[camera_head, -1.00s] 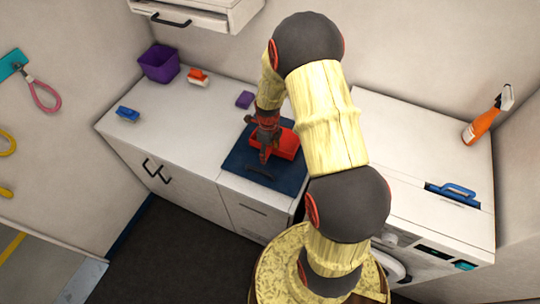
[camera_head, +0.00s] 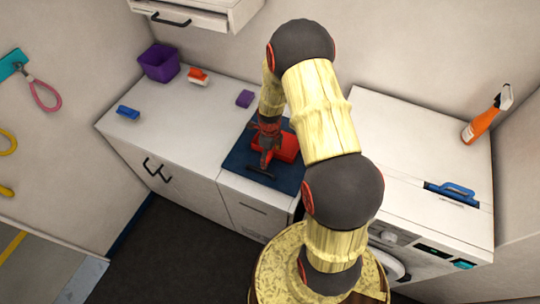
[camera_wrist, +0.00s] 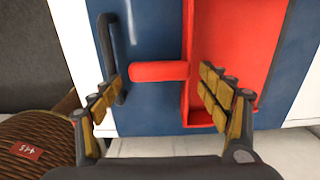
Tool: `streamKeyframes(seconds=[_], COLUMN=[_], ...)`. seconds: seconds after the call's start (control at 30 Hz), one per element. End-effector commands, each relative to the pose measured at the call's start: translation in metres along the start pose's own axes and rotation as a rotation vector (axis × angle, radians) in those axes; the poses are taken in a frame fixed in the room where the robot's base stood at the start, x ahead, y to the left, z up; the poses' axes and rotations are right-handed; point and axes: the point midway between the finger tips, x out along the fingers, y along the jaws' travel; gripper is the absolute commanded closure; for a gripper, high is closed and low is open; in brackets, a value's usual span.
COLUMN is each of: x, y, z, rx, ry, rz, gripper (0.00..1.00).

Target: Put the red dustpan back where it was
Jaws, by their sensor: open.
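The red dustpan (camera_wrist: 227,50) lies on a dark blue surface (camera_wrist: 150,105) on the counter, its short handle (camera_wrist: 160,71) pointing left in the wrist view. In the head view the dustpan (camera_head: 289,148) is partly hidden by my gripper (camera_head: 266,158). My gripper (camera_wrist: 162,90) is open and empty, above the dustpan. In the wrist view one finger is left of the handle's end and the other overlaps the pan. I cannot tell whether either touches it.
A dark bar handle (camera_wrist: 112,50) sits on the blue surface's edge, close to my left finger. A purple block (camera_head: 245,98), an orange-white brush (camera_head: 198,77), a blue brush (camera_head: 128,113) and a purple bin (camera_head: 159,63) stand on the counter. A spray bottle (camera_head: 484,118) stands right.

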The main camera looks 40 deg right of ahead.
Motion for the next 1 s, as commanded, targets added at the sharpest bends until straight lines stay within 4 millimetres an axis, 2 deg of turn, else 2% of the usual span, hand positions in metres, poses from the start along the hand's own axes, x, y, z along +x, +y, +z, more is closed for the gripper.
streamKeyframes(seconds=[0.33,0.47,0.83,1.0], x=[-0.001,-0.011,-0.083,-0.108], y=[0.0,-0.001,-0.001,0.0], z=[0.0,0.001,0.001,0.0], rx=[0.0,0.0,0.0,0.0], ry=[0.0,-0.002,-0.003,-0.001], rz=[0.0,-0.002,-0.003,-0.002], gripper=[0.2,0.2,0.2,0.2])
